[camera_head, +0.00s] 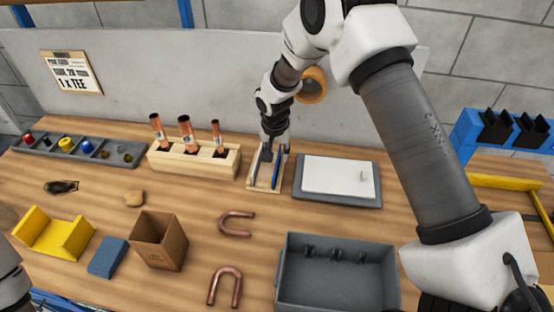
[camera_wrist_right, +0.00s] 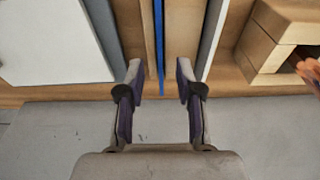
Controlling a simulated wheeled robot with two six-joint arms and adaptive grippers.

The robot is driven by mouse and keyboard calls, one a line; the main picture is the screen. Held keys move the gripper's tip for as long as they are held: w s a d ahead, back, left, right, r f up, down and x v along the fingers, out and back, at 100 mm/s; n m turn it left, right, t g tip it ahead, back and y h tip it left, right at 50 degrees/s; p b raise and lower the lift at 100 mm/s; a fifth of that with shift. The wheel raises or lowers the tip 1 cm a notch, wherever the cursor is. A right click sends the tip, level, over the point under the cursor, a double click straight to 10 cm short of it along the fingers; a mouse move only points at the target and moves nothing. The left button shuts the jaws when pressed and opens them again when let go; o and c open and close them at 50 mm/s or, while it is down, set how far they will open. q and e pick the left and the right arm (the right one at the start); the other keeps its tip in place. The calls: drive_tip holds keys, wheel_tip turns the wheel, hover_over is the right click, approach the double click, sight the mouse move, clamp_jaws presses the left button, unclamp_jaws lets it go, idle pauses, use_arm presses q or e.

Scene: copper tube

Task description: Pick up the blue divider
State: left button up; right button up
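The blue divider (camera_head: 277,169) is a thin upright panel in a wooden rack (camera_head: 256,187) at the middle of the bench. In the right wrist view it is a narrow blue strip (camera_wrist_right: 160,45), with a grey panel (camera_wrist_right: 212,35) to its right. My right gripper (camera_head: 270,143) reaches down over the rack. In the wrist view its two fingers are apart (camera_wrist_right: 160,85), one on each side of the blue strip, with gaps between. I cannot tell how deep the fingertips are. My left gripper is out of view; only part of my left arm shows at the left edge.
A wooden block with copper tubes (camera_head: 195,160) stands left of the rack, and a grey tray with a white lid-like plate (camera_head: 338,175) right of it. In front are a grey bin (camera_head: 335,289), copper bends (camera_head: 236,224) and a brown box (camera_head: 158,240).

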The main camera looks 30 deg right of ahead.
sight(277, 161)
drive_tip(key=f, duration=0.1)
drive_tip(key=f+p, duration=0.1)
drive_tip(key=f, duration=0.1)
drive_tip(key=w+d+f, duration=0.1)
drive_tip(key=shift+f+p, duration=0.35)
drive_tip(key=shift+w+f, duration=0.2)
drive_tip(key=shift+s+r, duration=0.1)
drive_tip(key=shift+s+a+r, duration=0.1)
drive_tip(key=shift+a, duration=0.05)
drive_tip(key=shift+c, duration=1.4)
drive_tip(key=shift+s+a+r, duration=0.1)
clamp_jaws()
